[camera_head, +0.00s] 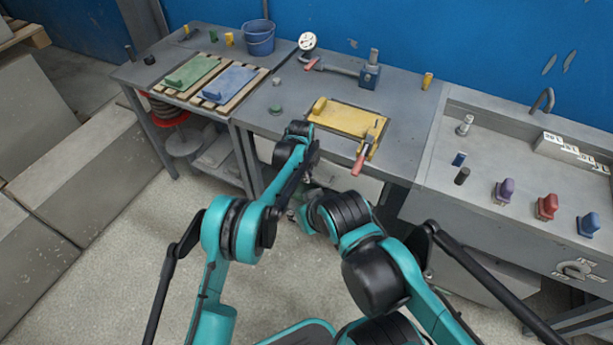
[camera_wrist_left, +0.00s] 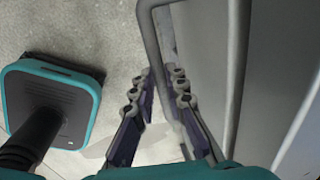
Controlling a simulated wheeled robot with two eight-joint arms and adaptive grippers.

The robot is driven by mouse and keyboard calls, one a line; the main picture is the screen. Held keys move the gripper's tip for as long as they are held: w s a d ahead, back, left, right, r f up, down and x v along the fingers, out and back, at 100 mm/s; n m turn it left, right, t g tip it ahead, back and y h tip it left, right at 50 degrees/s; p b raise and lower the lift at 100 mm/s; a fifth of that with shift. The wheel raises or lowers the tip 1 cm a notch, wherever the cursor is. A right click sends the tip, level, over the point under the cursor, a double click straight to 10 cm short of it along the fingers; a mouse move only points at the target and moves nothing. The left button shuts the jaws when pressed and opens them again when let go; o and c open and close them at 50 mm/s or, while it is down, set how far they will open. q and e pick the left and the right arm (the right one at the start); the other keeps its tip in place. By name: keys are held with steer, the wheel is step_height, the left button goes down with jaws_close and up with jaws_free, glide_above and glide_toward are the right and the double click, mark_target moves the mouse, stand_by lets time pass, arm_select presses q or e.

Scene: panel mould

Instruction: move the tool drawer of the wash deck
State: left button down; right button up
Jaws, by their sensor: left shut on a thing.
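A pale drawer front (camera_head: 362,188) shows under the middle bench, partly hidden behind my arms. In the left wrist view a grey bar handle (camera_wrist_left: 152,40) stands out from a grey front panel (camera_wrist_left: 205,60). My left gripper (camera_wrist_left: 160,84) has its fingers on either side of this bar and is shut on it. In the head view my left gripper (camera_head: 307,178) is small and mostly hidden, low in front of the middle bench. My right gripper (camera_head: 293,213) shows only in part beside my right wrist, and its jaws cannot be made out.
The middle bench carries a yellow panel (camera_head: 346,118), a red-handled clamp and a gauge (camera_head: 307,41). The left bench holds green and blue panels on slats and a blue bucket (camera_head: 259,38). The right deck (camera_head: 450,165) has coloured knobs. Concrete floor in front is clear.

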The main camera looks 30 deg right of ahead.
arm_select(q)
steer(key=shift+w+d+r, duration=0.1)
steer(key=shift+w, duration=0.05)
steer(key=c, duration=1.5)
jaws_free()
steer(key=shift+d, duration=0.1)
steer(key=shift+c, duration=0.2)
step_height(320, 180, up, 12)
steer(key=s+a, duration=0.1)
steer(key=shift+s+a+f, duration=0.15)
steer(key=shift+a+f, duration=0.05)
steer(key=shift+a, duration=0.2)
